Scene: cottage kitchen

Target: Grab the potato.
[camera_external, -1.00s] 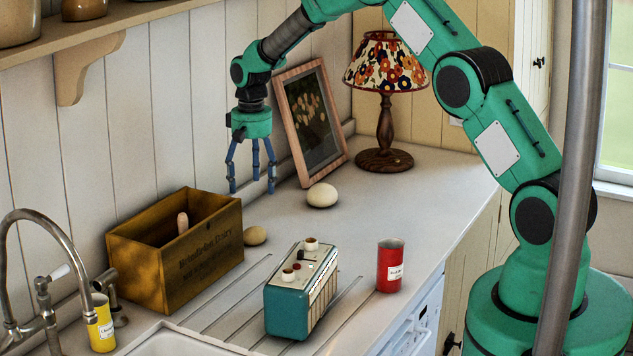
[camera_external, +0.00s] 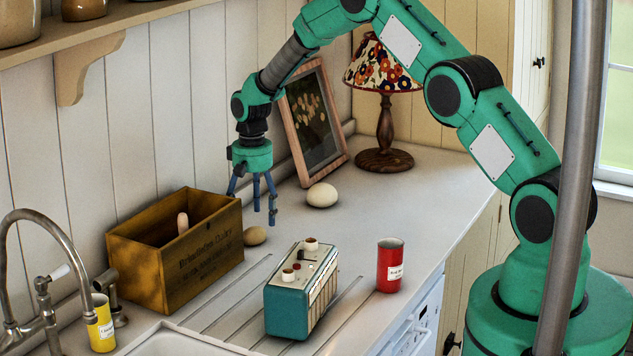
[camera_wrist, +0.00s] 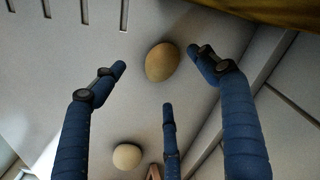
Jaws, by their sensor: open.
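The potato (camera_external: 255,235) is a small brown oval on the counter, beside the right end of the wooden crate. My gripper (camera_external: 254,206) points down above and slightly behind it, with its three blue fingers spread and nothing held. In the wrist view the potato (camera_wrist: 162,61) appears between the spread fingertips of my gripper (camera_wrist: 160,73), at the upper middle. I see no finger touching it.
The wooden crate (camera_external: 200,270) stands left of the potato, with a pale object inside. A white egg-like object (camera_external: 322,195) lies behind to the right. A teal radio (camera_external: 288,312) and a red can (camera_external: 389,267) stand in front. A framed picture (camera_external: 312,120) leans behind my gripper.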

